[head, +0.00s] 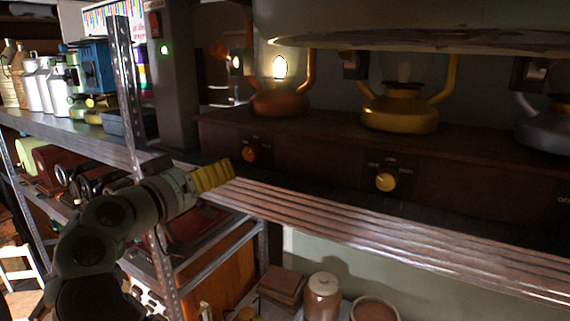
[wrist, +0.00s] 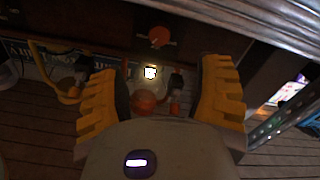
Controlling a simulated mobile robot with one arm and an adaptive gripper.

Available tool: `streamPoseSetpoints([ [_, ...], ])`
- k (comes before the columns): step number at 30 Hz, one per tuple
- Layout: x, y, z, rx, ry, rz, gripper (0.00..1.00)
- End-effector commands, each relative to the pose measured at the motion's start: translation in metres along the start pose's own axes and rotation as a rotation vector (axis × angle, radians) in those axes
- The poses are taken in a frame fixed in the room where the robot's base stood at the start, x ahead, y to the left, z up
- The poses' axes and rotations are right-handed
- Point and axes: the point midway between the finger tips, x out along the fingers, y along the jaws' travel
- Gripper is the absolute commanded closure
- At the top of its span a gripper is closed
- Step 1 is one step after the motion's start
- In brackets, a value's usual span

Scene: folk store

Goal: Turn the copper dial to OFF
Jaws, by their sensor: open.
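The copper dial (head: 250,151) is on the dark wooden panel below the copper lantern (head: 279,103), whose bulb (head: 279,67) glows. The labels around the dial are too small to read. My gripper (head: 218,175) is left of and below the dial in the head view, apart from it. In the wrist view the scene is upside down, and the copper dial (wrist: 160,37) shows beyond my open, empty gripper (wrist: 160,68). The copper lantern (wrist: 148,103) shows between the fingers.
A yellow dial (head: 386,181) and yellow lantern (head: 400,112) are to the right. A grey lantern (head: 545,130) is farther right. The ribbed shelf edge (head: 400,235) runs below the panel. A metal post (head: 127,90) and dark pillar (head: 172,80) stand to the left.

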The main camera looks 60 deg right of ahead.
Motion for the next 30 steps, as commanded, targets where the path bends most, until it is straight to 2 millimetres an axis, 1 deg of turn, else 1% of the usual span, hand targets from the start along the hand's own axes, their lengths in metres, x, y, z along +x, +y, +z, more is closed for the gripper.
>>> streamPoseSetpoints([
  [1, -0.004, -0.001, 0.0, 0.0, 0.0, -0.004, 0.34],
  [4, -0.008, 0.0, 0.001, 0.001, -0.002, -0.002, 0.34],
  [12, -0.009, 0.001, 0.001, 0.0, -0.002, 0.0, 0.34],
  [13, -0.009, 0.001, 0.001, 0.0, -0.002, 0.0, 0.31],
  [14, -0.009, 0.0, 0.0, 0.003, -0.002, -0.001, 0.34],
  [17, -0.016, -0.002, -0.003, 0.066, -0.002, -0.01, 0.34],
  [21, -0.034, -0.003, -0.005, 0.25, 0.0, -0.016, 0.34],
  [24, -0.043, -0.002, -0.003, 0.347, -0.004, -0.01, 0.34],
  [27, -0.046, -0.001, 0.0, 0.395, -0.003, -0.002, 0.34],
  [30, -0.042, -0.001, 0.003, 0.405, -0.002, 0.004, 0.34],
])
